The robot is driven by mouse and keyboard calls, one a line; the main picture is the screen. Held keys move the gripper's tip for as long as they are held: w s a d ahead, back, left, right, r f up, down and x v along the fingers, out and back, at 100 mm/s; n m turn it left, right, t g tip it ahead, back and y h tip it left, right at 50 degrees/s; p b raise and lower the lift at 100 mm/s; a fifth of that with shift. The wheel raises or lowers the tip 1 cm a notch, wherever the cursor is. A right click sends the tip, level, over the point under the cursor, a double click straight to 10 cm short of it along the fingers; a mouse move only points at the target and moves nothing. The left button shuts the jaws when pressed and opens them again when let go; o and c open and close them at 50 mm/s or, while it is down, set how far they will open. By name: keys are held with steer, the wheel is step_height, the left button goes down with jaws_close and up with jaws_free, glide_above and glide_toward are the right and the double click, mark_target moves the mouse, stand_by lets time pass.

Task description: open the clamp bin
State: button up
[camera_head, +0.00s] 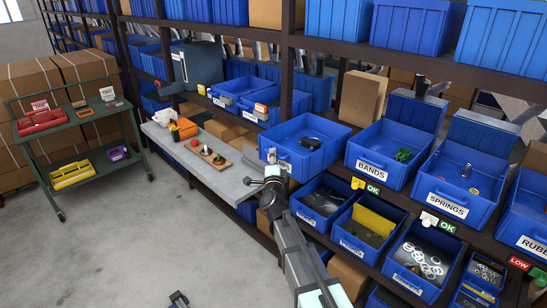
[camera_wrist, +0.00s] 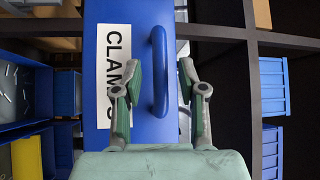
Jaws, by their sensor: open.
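The clamp bin (camera_head: 318,124) is an open-topped blue bin on the middle shelf in the head view, with a dark item inside. Its label there is partly hidden by my arm. In the wrist view its blue front (camera_wrist: 98,20) fills the middle, with a white CLAMPS label (camera_wrist: 113,50) and a blue upright-looking loop handle (camera_wrist: 158,70). My gripper (camera_wrist: 160,78) is open, one finger on each side of the handle, with visible gaps to it. It also shows in front of the bin in the head view (camera_head: 273,170).
The BANDS bin (camera_head: 362,178) and SPRINGS bin (camera_head: 432,210) stand to the right on the same shelf. Lower bins (camera_head: 325,185) sit below. A grey bench (camera_head: 225,185) with small items lies to the left. A green cart (camera_head: 95,130) stands on open floor further left.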

steer(key=s+f, duration=0.1)
steer(key=s, duration=0.9)
steer(key=shift+s+d+f, duration=0.2)
steer(key=shift+s+f, duration=0.05)
steer(key=shift+s, duration=0.05)
steer(key=s+a+f+n+g+y, duration=0.3)
steer(key=f+n+g, duration=0.15)
steer(key=f, duration=0.25)
steer(key=s+a+f+n+g+y, duration=0.2)
steer(key=a+f+n+g, duration=0.15)
steer(key=f+n, duration=0.3)
steer(key=s+d+f+n+g+h+b, duration=0.1)
steer(key=s+d+f+n+g, duration=0.15)
steer(key=s+f, duration=0.55)
steer(key=s+d+f+n+g+h, duration=0.1)
steer(key=s+d+f+g, duration=0.25)
steer(key=f, duration=0.85)
steer(key=s+d+f+g+h+b, duration=0.1)
steer(key=s+d+f+g, duration=0.3)
steer(key=s, duration=0.9)
steer(key=s+d+f+n+g+h+b, duration=0.1)
steer(key=s+d+f+g, duration=0.3)
steer(key=s+d+f, duration=0.6)
steer(key=s+d+f+g+h, duration=0.2)
steer(key=s+d+f+g, duration=0.2)
steer(key=s, duration=1.2)
step_height(320, 180, down, 3)
steer(key=d, duration=0.2)
steer(key=shift+s+d+b, duration=0.15)
steer(key=shift+d+b, duration=0.25)
